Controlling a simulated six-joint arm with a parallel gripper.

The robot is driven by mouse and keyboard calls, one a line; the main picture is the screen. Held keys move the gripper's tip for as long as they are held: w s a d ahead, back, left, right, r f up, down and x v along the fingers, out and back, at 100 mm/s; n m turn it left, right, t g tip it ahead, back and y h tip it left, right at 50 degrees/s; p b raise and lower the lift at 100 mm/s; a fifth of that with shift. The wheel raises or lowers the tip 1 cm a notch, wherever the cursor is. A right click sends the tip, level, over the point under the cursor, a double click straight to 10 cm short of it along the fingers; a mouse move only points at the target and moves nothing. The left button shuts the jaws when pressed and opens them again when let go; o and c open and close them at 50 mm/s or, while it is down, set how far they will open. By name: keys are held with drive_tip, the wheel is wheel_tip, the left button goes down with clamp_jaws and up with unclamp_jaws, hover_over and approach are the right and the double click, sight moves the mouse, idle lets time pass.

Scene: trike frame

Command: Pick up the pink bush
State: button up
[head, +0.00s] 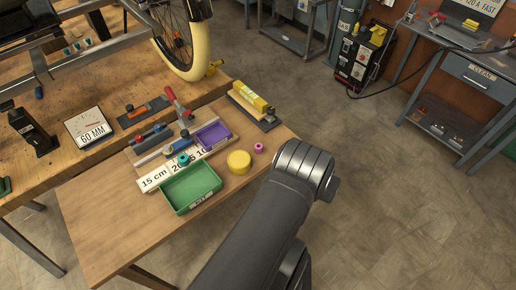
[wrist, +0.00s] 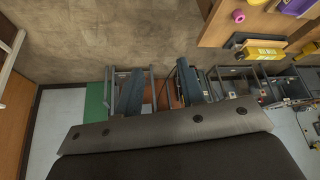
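The pink bush (head: 258,147) is a small pink ring-like piece on the wooden side table, just right of a round yellow piece, near the table's right edge. It also shows at the top of the wrist view (wrist: 238,16), standing clear of other things. My arm reaches up from the bottom of the head view, and its rounded grey joint is right of the bush. A dark body with a grey bolted edge, apparently mine, fills the bottom of the wrist view.
A green tray (head: 191,205), a purple tray (head: 227,147), the yellow round piece (head: 239,167), a teal bush (head: 183,159) and a yellow-topped block (head: 249,97) share the side table (head: 110,225). Bare wood surrounds the pink bush. Open floor (head: 400,200) lies to the right.

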drive_tip(key=shift+o, duration=0.4)
drive_tip(key=shift+o, duration=1.3)
